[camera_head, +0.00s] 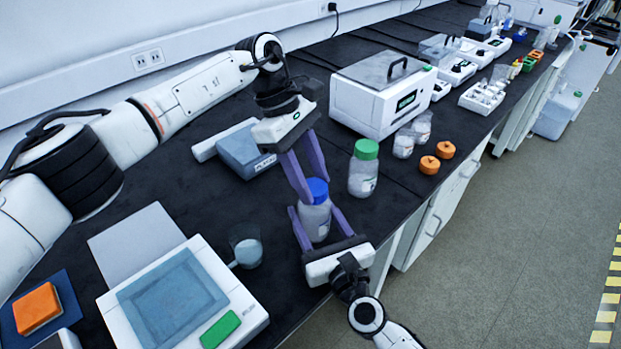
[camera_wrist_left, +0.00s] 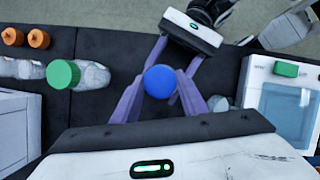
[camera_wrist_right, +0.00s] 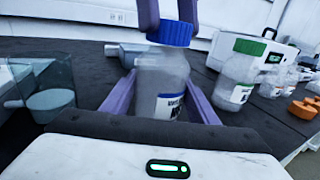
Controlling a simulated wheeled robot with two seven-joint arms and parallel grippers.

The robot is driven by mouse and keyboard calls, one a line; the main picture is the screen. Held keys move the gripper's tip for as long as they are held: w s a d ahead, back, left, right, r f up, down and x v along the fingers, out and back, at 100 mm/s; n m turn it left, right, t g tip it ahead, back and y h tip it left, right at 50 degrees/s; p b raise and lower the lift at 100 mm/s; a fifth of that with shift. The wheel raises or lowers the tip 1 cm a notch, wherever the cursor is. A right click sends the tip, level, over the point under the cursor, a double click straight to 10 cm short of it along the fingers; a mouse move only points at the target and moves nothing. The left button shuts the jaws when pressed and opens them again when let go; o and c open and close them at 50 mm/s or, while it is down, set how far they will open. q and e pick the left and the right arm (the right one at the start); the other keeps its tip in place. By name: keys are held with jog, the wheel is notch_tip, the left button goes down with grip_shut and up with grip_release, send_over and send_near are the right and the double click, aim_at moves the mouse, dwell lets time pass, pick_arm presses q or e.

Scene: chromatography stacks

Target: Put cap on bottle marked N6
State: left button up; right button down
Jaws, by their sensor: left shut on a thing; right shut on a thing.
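My left gripper (camera_head: 315,188) is shut on the blue cap (camera_head: 318,190), coming from above. My right gripper (camera_head: 313,213) is shut around the body of a clear bottle (camera_head: 315,222) standing upright near the bench's front edge. The cap is at the top of this bottle; it also shows from above in the left wrist view (camera_wrist_left: 159,81). In the right wrist view the cap (camera_wrist_right: 171,33) is over the bottle's mouth, slightly right of centre. I cannot tell if it is seated. The bottle's label (camera_wrist_right: 170,105) is too blurred to read.
A green-capped bottle (camera_head: 363,175) stands close to the right. Two orange caps (camera_head: 437,157) lie beyond it, near clear bottles (camera_head: 404,141). A white instrument (camera_head: 384,95) stands behind. A blue-grey device (camera_head: 245,150), a beaker (camera_head: 247,252) and a touchscreen unit (camera_head: 242,300) are left.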

pick_arm(q)
jog(key=shift+w+d+m+g+y, duration=0.1)
jog(key=shift+m+g+y, duration=0.25)
jog(key=shift+m, duration=0.75)
jog(key=shift+m+g, duration=0.25)
jog(key=shift+m, duration=0.35)
jog(key=o, duration=1)
jog(key=shift+r, duration=2.3)
jog(key=shift+c, duration=0.4)
